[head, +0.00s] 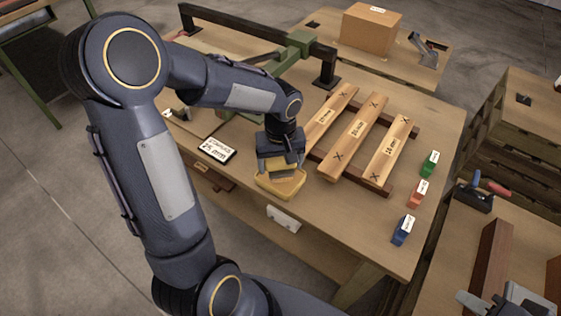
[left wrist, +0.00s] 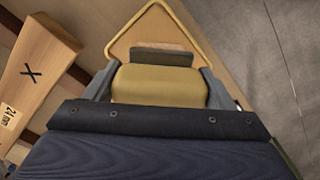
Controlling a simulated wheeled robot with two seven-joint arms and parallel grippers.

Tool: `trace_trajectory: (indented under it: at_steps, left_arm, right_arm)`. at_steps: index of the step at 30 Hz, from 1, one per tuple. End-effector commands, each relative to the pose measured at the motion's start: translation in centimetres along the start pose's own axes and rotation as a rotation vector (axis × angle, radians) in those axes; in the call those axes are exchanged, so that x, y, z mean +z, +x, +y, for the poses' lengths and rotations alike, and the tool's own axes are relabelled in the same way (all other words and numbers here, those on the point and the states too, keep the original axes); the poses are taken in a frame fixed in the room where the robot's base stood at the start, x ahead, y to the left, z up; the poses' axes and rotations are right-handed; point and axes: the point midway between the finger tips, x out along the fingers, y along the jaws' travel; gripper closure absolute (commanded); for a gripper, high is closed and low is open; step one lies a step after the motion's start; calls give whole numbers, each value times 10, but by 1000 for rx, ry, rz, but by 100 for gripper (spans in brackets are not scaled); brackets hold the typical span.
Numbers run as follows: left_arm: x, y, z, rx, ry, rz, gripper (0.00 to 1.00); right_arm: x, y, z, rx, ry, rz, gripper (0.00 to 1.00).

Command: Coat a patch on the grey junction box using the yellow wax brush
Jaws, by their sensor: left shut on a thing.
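My left gripper (head: 280,155) is shut on a yellow tool (head: 280,187) at the front edge of the wooden bench. The tool has a chunky yellow body and a wide, rounded yellow rim. In the left wrist view, the yellow body (left wrist: 160,84) sits between the two grey fingers of the left gripper (left wrist: 158,88), with a dark strip and the triangular rim beyond it. No bristles are clear on it. I cannot make out a grey junction box in either view. My right gripper is not in view.
The bench (head: 440,120) carries labelled planks with X marks (head: 352,135) on dark rails, a "25 mm" card (head: 217,150), and green (head: 429,163), red (head: 419,193) and blue (head: 403,230) blocks. A cardboard box (head: 370,28) stands behind. Another cluttered bench is at lower right.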

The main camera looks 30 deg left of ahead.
Motion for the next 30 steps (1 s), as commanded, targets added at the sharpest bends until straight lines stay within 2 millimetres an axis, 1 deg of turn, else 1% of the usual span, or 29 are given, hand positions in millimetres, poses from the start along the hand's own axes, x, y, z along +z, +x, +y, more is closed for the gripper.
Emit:
trace_trajectory:
  at_steps: [2, 5, 24, 30]
  left_arm:
    - [1, 1, 0, -2, 0, -4, 41]
    - [1, -4, 0, -2, 0, -3, 41]
    - [0, -57, 0, 0, 1, 0, 41]
    - [0, -70, 0, -1, 0, -1, 41]
  right_arm:
    - [0, 0, 0, 0, 0, 0, 64]
    - [-2, -3, -2, 0, 0, 0, 64]
    - [-18, -35, -16, 0, 0, 0, 64]
    - [-22, -43, -20, 0, 0, 0, 64]
